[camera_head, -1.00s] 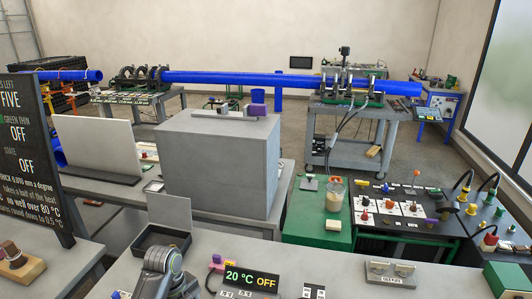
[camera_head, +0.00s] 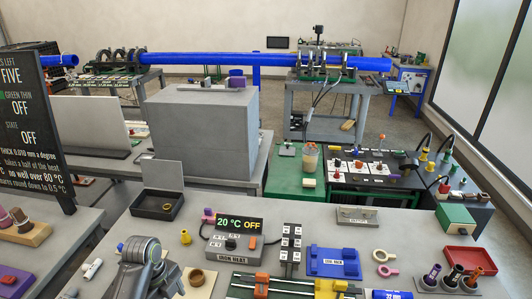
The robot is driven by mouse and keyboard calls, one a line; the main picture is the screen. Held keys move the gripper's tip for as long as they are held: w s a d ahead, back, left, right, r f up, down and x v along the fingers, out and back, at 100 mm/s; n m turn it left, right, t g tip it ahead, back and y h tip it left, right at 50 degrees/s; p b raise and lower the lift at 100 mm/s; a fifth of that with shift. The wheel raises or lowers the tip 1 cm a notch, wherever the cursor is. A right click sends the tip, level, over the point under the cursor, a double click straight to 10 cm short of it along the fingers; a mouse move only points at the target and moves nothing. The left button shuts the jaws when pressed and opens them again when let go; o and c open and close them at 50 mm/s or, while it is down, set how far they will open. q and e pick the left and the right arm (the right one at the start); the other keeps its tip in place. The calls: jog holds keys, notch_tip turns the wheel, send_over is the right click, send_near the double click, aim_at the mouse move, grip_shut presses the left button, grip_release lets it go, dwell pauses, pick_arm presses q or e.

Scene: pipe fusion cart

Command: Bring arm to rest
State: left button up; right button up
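Part of my own arm (camera_head: 143,258), a grey rounded joint, shows at the lower left over the near bench (camera_head: 110,235). I take it for my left arm. Its fingers are not clearly seen at the bottom edge, so I cannot tell whether that gripper is open or shut. My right arm and gripper are not in view. The arm is beside a control box (camera_head: 234,238) reading "20 °C OFF".
A large grey box (camera_head: 200,125) stands behind. Blue pipe (camera_head: 220,59) spans the back.

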pick_arm(q)
jog(key=s+a+n+t+y, duration=0.2)
jog(key=s+a+n, duration=0.1)
jog(key=s+n, duration=0.9)
jog(key=s+a+n+t+y, duration=0.1)
jog(key=s+a+n+t, duration=0.15)
jog(key=s+n, duration=0.9)
notch_tip(320, 180, down, 32)
jog(key=s+a+g+b, duration=0.1)
jog(key=a+g+b, duration=0.1)
jog(key=b, duration=0.5)
jog(key=s+f+b, duration=0.3)
jog(key=s+f, duration=0.4)
jog(key=f, duration=0.3)
jog(key=s+d+f+b, duration=0.1)
jog(key=s+f+b, duration=0.2)
jog(key=s+f, duration=0.4)
notch_tip(320, 180, down, 4)
jog(key=shift+s+d+r+g+h, duration=0.2)
jog(key=shift+s+d+g+h, duration=0.1)
jog(key=shift+g+h, duration=0.15)
